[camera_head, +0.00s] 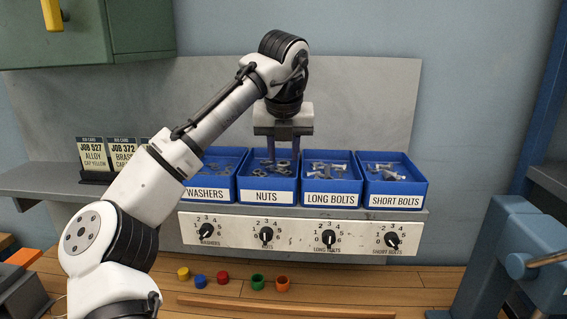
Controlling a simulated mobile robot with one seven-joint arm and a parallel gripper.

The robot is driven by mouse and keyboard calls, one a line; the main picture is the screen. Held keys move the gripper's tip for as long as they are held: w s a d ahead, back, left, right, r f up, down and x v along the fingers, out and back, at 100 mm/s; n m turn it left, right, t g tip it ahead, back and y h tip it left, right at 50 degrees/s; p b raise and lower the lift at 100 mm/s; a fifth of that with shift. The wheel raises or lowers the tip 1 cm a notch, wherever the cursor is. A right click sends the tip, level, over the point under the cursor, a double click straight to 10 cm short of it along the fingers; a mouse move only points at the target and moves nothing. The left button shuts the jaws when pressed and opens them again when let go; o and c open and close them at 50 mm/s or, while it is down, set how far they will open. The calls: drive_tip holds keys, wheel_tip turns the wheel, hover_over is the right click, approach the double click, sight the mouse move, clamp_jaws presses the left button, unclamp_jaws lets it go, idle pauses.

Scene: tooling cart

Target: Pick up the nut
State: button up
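Several small grey nuts (279,170) lie in the blue bin labelled NUTS (268,197), which stands on a shelf between the washers bin and the long bolts bin. My gripper (284,158) points straight down over the back part of this bin. Its two fingers stand apart with a gap between them, and I see nothing held there. The fingertips are at or just above the level of the nuts; I cannot tell if they touch any. The fingers hide part of the bin's back.
Bins of washers (212,193), long bolts (331,199) and short bolts (396,201) flank the nuts bin closely. Below is a panel (300,232) with dials. Coloured caps (257,282) sit on the wooden worktop. A blue vise-like fixture (515,255) stands at right.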

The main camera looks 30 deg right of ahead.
drive_tip(key=shift+x, duration=1.1)
drive_tip(key=c, duration=0.6)
drive_tip(key=shift+r, duration=0.1)
drive_tip(key=shift+c, duration=0.2)
